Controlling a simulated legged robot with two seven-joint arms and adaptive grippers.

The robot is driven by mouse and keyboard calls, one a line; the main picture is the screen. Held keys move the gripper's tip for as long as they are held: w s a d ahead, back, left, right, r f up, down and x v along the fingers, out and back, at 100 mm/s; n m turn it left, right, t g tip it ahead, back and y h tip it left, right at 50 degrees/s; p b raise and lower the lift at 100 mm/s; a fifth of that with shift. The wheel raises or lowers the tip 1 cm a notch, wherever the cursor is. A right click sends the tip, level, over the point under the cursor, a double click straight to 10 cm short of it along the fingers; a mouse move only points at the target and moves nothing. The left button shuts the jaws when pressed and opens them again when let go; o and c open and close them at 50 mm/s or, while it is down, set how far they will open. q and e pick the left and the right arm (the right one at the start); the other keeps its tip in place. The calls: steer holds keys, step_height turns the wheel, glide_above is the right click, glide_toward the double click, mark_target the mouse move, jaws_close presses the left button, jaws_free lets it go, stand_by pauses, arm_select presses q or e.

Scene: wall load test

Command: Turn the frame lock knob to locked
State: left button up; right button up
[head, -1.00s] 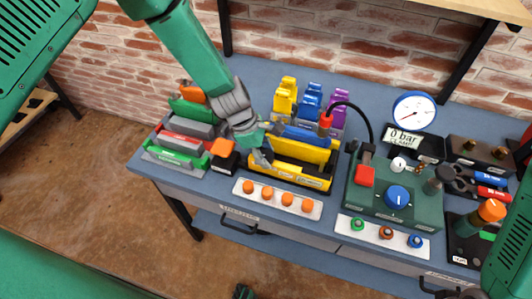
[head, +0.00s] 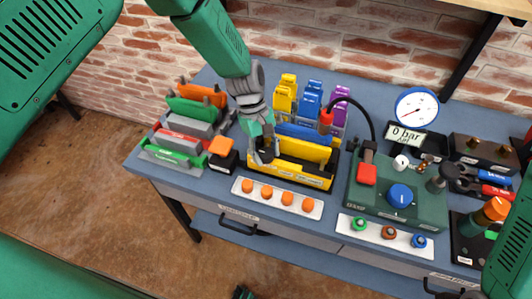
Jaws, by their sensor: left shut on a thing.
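The yellow and black frame (head: 302,174) stands on the blue bench, with a yellow bar and a blue bar lying in it. My left gripper (head: 264,157) points down at the frame's left end and is shut on a small dark part there, which looks like the frame lock knob. The fingers hide most of it, so I cannot read its setting.
A black block with an orange top (head: 222,147) stands close to the left of my gripper. A strip of orange knobs (head: 276,198) lies in front. A green box with a blue knob (head: 400,195) and a red cap (head: 367,174) stands to the right, with a black hose.

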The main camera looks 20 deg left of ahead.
arm_select(q)
steer(key=shift+w+m, duration=0.1)
steer(key=shift+m, duration=0.2)
stand_by(0.4)
steer(key=o, duration=1.1)
steer(key=shift+r, duration=0.15)
steer(key=shift+w+a+r, duration=0.1)
steer(key=shift+w+r, duration=0.05)
steer(key=shift+r, duration=0.2)
steer(key=v, duration=1.1)
steer(key=shift+w, duration=0.15)
steer(key=shift+f, duration=0.1)
